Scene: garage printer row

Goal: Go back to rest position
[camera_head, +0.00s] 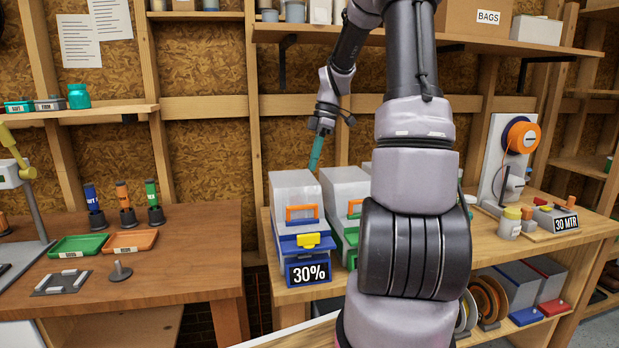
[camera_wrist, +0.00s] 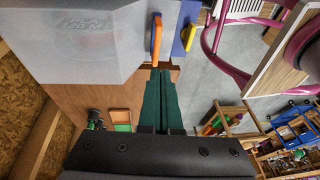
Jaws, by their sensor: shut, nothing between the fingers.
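My gripper (camera_head: 313,166) shows in the head view with its teal fingers pointing down, just above and behind the white-lidded box (camera_head: 294,190) at the left end of the right bench. Its fingers also show in the wrist view (camera_wrist: 163,74), lying together with nothing between them. The translucent box (camera_wrist: 75,35) stands close to the fingers in the wrist view, with its orange handle (camera_wrist: 156,38) near the fingertips. I cannot tell whether the fingers touch the box. My arm hides the middle of the right bench.
A second box (camera_head: 345,190) stands right of the first. The left bench (camera_head: 190,245) holds a green tray (camera_head: 79,245), an orange tray (camera_head: 131,243) and upright coloured tools. A wall shelf (camera_head: 470,42) runs above my gripper. A spool stand (camera_head: 506,160) is at right.

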